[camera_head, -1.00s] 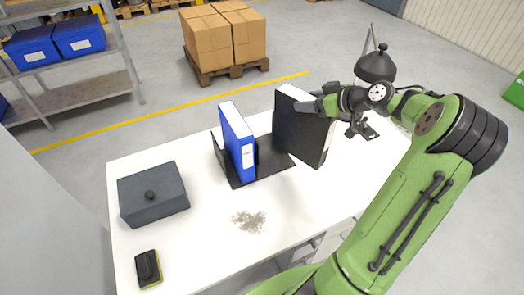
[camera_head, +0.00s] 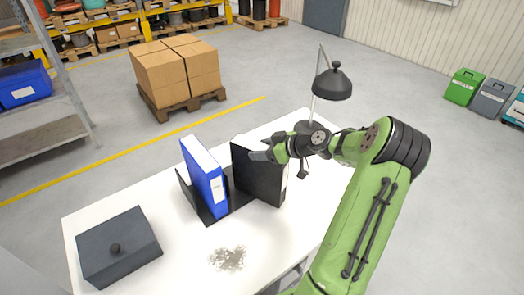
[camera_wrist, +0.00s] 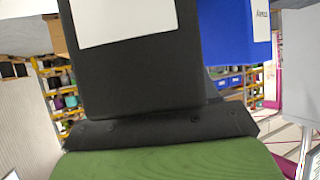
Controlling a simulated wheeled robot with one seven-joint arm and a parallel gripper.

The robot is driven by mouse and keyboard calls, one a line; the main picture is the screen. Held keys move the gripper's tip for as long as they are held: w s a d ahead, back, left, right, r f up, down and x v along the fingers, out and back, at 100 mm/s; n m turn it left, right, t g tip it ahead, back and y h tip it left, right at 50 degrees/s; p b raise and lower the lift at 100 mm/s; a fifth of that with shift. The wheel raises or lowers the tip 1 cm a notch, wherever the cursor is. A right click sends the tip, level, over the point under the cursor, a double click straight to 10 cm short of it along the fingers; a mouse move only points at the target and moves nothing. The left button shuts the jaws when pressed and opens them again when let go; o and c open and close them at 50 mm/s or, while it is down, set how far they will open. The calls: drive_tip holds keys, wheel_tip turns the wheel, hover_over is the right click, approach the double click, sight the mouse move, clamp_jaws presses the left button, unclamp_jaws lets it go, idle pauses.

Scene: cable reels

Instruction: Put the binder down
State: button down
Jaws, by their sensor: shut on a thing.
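A black binder (camera_head: 262,180) stands upright at the right end of a dark holder (camera_head: 222,213) on the white table. It also shows close up in the wrist view (camera_wrist: 135,85), with a white label. My gripper (camera_head: 268,154) is shut on its upper right edge. I cannot tell whether the binder's lower edge rests on the holder or hangs just above it. A blue binder (camera_head: 203,175) stands in the holder to the left, with a gap between the two. It shows at the upper right of the wrist view (camera_wrist: 228,35).
A dark box with a knob (camera_head: 118,250) sits at the table's left. A pile of small grey bits (camera_head: 228,258) lies in front of the holder. A black desk lamp (camera_head: 332,85) stands behind my arm. The white table (camera_head: 180,265) is bare around the pile.

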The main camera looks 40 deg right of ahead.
drive_tip(key=shift+c, duration=1.4)
unclamp_jaws()
drive_tip(key=shift+s+d+r, duration=0.1)
drive_tip(key=shift+r, duration=0.15)
drive_tip(key=p+v, duration=0.2)
drive_tip(key=v, duration=0.9)
drive_tip(key=a+r+g+h, duration=0.1)
drive_tip(key=a+r+g, duration=0.15)
drive_tip(key=a, duration=0.85)
drive_tip(key=a+r+g+h, duration=0.1)
drive_tip(key=a+g, duration=0.3)
drive_tip(key=a, duration=0.8)
drive_tip(key=s+a+r+m+h, duration=0.1)
drive_tip(key=s+a+m, duration=0.1)
drive_tip(key=s, duration=0.6)
drive_tip(key=s+a+r+m+h, duration=0.1)
drive_tip(key=s+a+r, duration=0.1)
drive_tip(key=s+a, duration=0.3)
drive_tip(key=s, duration=0.2)
drive_tip(key=shift+s+m+b, duration=0.3)
drive_tip(key=shift+s+m, duration=0.1)
